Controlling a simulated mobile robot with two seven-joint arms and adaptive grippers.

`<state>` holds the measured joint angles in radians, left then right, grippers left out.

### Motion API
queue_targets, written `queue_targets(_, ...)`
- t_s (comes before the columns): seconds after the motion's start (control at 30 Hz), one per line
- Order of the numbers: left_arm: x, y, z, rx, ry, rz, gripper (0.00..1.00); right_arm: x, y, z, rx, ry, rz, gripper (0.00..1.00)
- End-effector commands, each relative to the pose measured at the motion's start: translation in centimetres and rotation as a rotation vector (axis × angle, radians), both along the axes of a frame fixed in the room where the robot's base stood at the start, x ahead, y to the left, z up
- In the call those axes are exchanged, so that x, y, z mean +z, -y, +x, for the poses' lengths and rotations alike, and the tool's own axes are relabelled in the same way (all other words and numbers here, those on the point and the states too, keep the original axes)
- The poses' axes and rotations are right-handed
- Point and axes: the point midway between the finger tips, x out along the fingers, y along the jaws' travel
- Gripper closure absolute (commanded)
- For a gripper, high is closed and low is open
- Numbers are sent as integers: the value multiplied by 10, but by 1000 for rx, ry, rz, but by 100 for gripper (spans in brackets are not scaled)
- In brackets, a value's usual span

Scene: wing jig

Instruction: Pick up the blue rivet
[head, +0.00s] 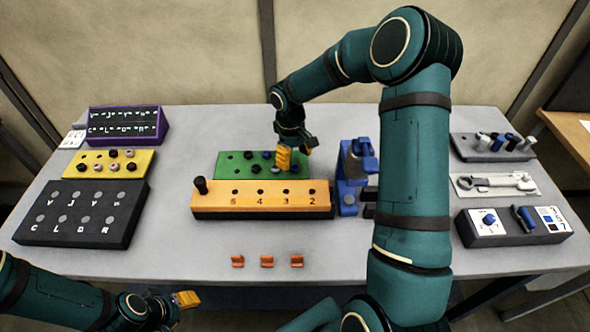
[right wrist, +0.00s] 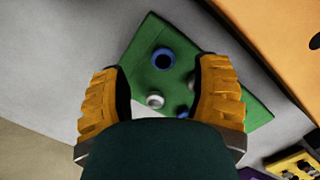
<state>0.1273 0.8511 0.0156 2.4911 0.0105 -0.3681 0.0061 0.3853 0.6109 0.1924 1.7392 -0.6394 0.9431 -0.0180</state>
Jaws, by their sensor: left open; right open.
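A green block (head: 231,171) with several holes and rivets lies behind the long orange block. In the right wrist view a blue ring-shaped rivet head with a dark centre (right wrist: 163,59) sits on the green block (right wrist: 146,38), between my fingers. A pale grey rivet (right wrist: 155,101) is beside it. Another bluish piece (right wrist: 182,112) is partly hidden by the gripper. My right gripper (head: 295,150) is open and empty above the green block, its yellow fingers on either side of the rivets in the wrist view. My left gripper (head: 187,299) is open at the table's front left edge.
The orange numbered block (head: 262,203) with a black knob stands in front of the green block. A blue clamp-like device (head: 350,175) stands close right. Three small orange clips (head: 266,261) lie in front. Boards lie at left; a grey rivet rack (head: 490,147) is at right.

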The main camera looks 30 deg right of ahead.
Motion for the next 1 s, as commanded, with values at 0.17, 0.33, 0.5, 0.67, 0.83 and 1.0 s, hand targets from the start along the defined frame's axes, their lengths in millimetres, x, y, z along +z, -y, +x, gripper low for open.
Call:
queue_targets(0.17, -4, 0, -1, -2, -3, 0, 53, -28, -3, -4, 1, -3, 1, 38)
queue_targets(0.33, -5, 0, -2, -3, -4, 0, 53, -38, -2, -4, 1, 0, 1, 38)
queue_targets(0.5, -5, 0, -2, -3, -4, 0, 53, -38, -3, -4, 1, 0, 1, 39)
queue_targets(0.67, -5, 0, -2, -3, -4, 0, 53, -38, -3, -4, 1, 0, 1, 95)
queue_targets(0.83, -5, 0, -2, -2, -3, 0, 53, -38, -2, -4, 1, 0, 1, 100)
queue_targets(1.0, -5, 0, -2, -2, -3, 0, 53, -38, -3, -4, 1, -1, 1, 100)
